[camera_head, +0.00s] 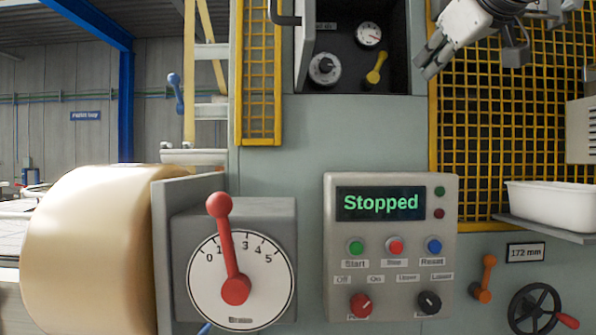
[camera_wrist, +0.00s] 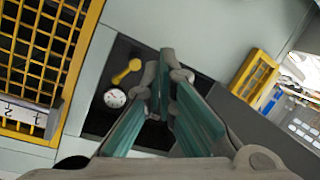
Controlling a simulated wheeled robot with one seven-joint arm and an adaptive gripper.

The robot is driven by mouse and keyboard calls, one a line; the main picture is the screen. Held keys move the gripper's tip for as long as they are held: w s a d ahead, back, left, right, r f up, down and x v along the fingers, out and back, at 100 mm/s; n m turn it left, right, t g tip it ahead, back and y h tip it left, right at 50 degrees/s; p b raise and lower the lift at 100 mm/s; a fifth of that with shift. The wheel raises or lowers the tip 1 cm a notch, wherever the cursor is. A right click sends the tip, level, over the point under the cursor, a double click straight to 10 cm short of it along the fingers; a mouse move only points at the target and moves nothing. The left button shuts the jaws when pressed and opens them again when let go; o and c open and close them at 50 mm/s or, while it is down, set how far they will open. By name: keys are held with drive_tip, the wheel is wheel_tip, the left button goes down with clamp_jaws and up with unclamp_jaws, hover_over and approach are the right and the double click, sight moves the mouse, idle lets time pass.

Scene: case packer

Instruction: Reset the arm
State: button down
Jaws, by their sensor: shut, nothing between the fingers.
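My gripper (camera_head: 432,56) shows at the top right of the head view, in front of the yellow mesh guard beside the open dark cabinet. It holds nothing. In the wrist view my gripper (camera_wrist: 166,78) has its teal finger pads close together at the tips, in front of the dark cabinet recess. My arm runs out of the top of the head view, so most of it is hidden.
The cabinet (camera_head: 402,78) holds a gauge (camera_head: 368,34), a knob (camera_head: 324,68) and a yellow lever (camera_head: 376,70). Below are a panel reading "Stopped" (camera_head: 381,203) and a red-lever dial (camera_head: 240,282). A white bin (camera_head: 550,205) sits right, above a handwheel (camera_head: 536,310).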

drive_tip(key=s+f+m+g+p, duration=0.1)
drive_tip(key=s+f+m+g, duration=0.1)
drive_tip(key=s+f, duration=0.7)
drive_tip(key=s+a+f+m+g+h+p, duration=0.1)
drive_tip(key=s+f+g, duration=0.4)
drive_tip(key=f, duration=1.5)
drive_tip(key=s+a+f+m+g+p, duration=0.1)
drive_tip(key=s+f+m+g, duration=0.2)
drive_tip(key=s+f, duration=1)
drive_tip(key=shift+s+a+f+m+g+h, duration=0.25)
drive_tip(key=shift+s+f+m+g+h, duration=0.2)
drive_tip(key=shift+f, duration=0.5)
drive_tip(key=c, duration=2.3)
unclamp_jaws()
drive_tip(key=shift+w, duration=0.15)
